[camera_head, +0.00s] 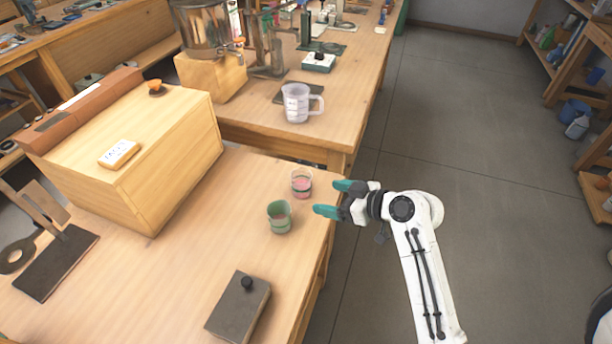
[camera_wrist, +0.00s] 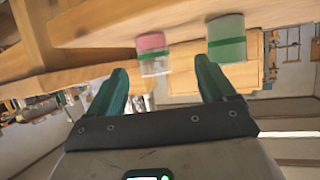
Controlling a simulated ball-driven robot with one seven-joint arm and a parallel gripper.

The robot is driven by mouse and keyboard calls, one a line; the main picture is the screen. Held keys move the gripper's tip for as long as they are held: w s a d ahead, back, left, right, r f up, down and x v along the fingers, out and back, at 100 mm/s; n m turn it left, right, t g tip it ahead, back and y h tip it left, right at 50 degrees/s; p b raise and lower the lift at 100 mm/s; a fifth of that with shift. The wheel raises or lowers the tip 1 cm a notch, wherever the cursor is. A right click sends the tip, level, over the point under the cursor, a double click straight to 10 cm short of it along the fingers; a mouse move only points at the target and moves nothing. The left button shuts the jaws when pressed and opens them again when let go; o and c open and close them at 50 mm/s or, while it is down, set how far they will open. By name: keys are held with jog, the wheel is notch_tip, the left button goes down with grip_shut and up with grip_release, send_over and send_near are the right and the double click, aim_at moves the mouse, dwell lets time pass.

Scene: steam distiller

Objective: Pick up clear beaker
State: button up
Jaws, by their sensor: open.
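The clear beaker (camera_head: 302,184) stands upright near the right edge of the wooden table, with pink contents low in it. In the wrist view the clear beaker (camera_wrist: 154,60) appears upside down, with a green band, in line with the gap between my fingers. A green beaker (camera_head: 279,218) stands close beside it, nearer the camera; it also shows in the wrist view (camera_wrist: 227,40). My gripper (camera_head: 335,198) is open and empty, its teal fingers pointing left at the table edge. It is just right of the clear beaker and apart from it.
A clear measuring jug (camera_head: 297,104) stands on the farther table. A large wooden box (camera_head: 160,175) fills the table's left part. A dark flat block with a knob (camera_head: 238,308) lies near the front edge. The floor (camera_head: 450,140) to the right is clear.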

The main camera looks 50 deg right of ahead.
aim_at(309, 186)
jog(key=shift+w+d+r+t+h, duration=0.2)
jog(key=shift+w+d+t+h, duration=0.15)
jog(key=shift+w+d, duration=0.4)
jog(key=x, duration=0.3)
jog(key=shift+w+f, duration=0.15)
jog(key=shift+w, duration=0.05)
jog(key=shift+a+p+x, duration=0.15)
jog(key=shift+p+x, duration=0.05)
jog(key=shift+x, duration=1.35)
jog(key=shift+a+p+x, duration=0.15)
jog(key=shift+x, duration=1.45)
jog(key=shift+f, duration=0.1)
jog(key=c, duration=1.1)
jog(key=shift+r, duration=0.2)
